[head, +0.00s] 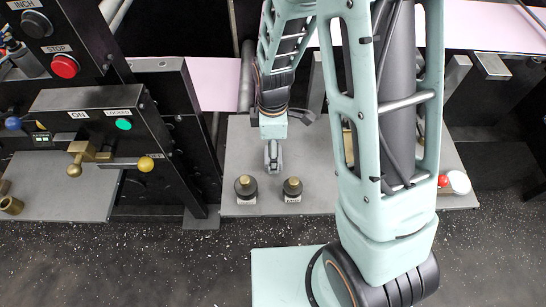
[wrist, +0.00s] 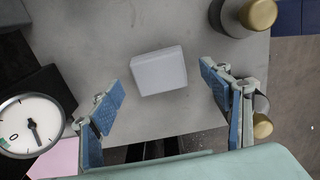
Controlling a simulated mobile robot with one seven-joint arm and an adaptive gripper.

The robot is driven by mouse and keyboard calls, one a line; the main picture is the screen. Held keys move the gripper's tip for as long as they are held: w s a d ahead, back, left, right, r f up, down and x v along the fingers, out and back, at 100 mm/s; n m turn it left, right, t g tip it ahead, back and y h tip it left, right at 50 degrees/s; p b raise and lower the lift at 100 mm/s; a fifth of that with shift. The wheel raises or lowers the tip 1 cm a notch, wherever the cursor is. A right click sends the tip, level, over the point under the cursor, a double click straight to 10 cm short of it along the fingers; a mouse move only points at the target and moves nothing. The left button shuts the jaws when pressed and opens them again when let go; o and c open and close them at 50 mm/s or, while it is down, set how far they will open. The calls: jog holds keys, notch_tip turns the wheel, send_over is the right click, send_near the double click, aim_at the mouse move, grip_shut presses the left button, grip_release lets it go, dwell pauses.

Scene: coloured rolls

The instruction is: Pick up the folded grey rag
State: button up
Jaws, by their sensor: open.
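The folded grey rag (wrist: 159,72) shows in the wrist view as a pale grey, block-like shape lying on the grey plate (wrist: 110,30). It lies ahead of my gripper (wrist: 163,93), roughly between the lines of its two blue-padded fingers. The fingers are spread wide, one on each side, with nothing held between them. I cannot tell how far above the plate they are. In the head view my gripper (head: 272,157) hangs over the grey plate, behind two brass-topped black knobs. I cannot make out the rag there.
The left knob (head: 246,188) and right knob (head: 292,188) stand near the plate's front edge; brass-topped knobs show right in the wrist view (wrist: 245,14). A white dial gauge (wrist: 30,125) is at left. A black control panel (head: 90,115) with a brass lever stands left.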

jog(key=shift+f, duration=1.25)
jog(key=c, duration=1.2)
jog(key=shift+r, duration=0.1)
jog(key=shift+c, duration=0.2)
jog(key=shift+r, duration=0.65)
jog(key=s+a+r+p, duration=0.2)
jog(key=s+a+r, duration=0.2)
jog(key=s+r, duration=0.7)
jog(key=shift+s+r, duration=0.3)
jog(key=shift+s, duration=0.9)
jog(key=o, duration=0.4)
jog(key=shift+c, duration=1.3)
